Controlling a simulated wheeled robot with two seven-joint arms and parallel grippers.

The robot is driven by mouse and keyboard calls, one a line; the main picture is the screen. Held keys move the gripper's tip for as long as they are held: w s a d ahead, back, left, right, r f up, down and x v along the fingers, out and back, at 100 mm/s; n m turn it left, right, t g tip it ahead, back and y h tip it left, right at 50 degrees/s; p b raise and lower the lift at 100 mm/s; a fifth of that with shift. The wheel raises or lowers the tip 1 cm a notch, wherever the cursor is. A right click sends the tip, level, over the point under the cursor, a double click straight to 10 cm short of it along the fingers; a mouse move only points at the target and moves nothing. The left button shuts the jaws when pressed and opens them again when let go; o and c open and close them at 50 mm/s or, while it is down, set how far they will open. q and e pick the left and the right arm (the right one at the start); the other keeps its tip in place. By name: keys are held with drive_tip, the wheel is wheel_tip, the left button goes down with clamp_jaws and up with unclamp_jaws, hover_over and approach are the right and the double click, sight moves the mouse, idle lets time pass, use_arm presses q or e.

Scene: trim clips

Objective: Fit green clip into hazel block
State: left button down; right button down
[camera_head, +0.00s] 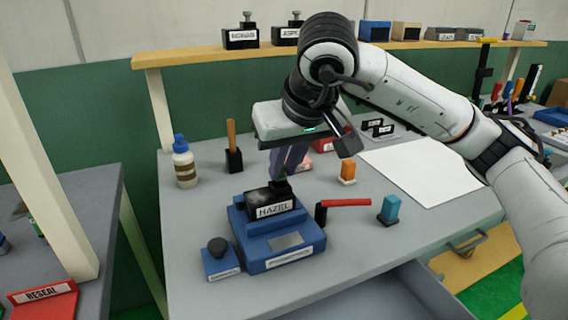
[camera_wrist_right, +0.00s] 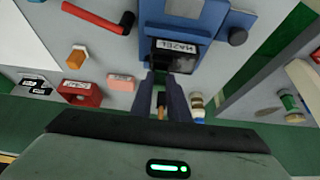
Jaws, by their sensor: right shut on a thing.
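The hazel block (camera_head: 262,198) is black with a white HAZEL label and sits on a blue fixture (camera_head: 280,259) on the bench. In the wrist view the block (camera_wrist_right: 170,58) shows just beyond my fingertips. My right gripper (camera_head: 284,176) points down over the top of the block, its fingers close together. It is shut on a small dark greenish piece, the green clip (camera_head: 281,184), which is mostly hidden by the fingers. The clip is at the block's top; I cannot tell whether it is seated. My left gripper is not in view.
A red-handled lever (camera_head: 345,202) and a teal block (camera_head: 390,208) stand right of the fixture. An orange block (camera_head: 347,172), a white sheet (camera_head: 425,175), a bottle (camera_head: 184,164) and a wooden-handled tool (camera_head: 232,148) are further back. A shelf (camera_head: 190,55) crosses behind.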

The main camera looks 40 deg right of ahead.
drive_tip(key=shift+f+b, duration=0.95)
drive_tip(key=shift+f, duration=0.2)
drive_tip(key=c, duration=1.6)
unclamp_jaws()
drive_tip(key=shift+r, duration=0.1)
drive_tip(key=p+v, duration=0.2)
drive_tip(key=v, duration=0.8)
drive_tip(key=shift+s, duration=0.15)
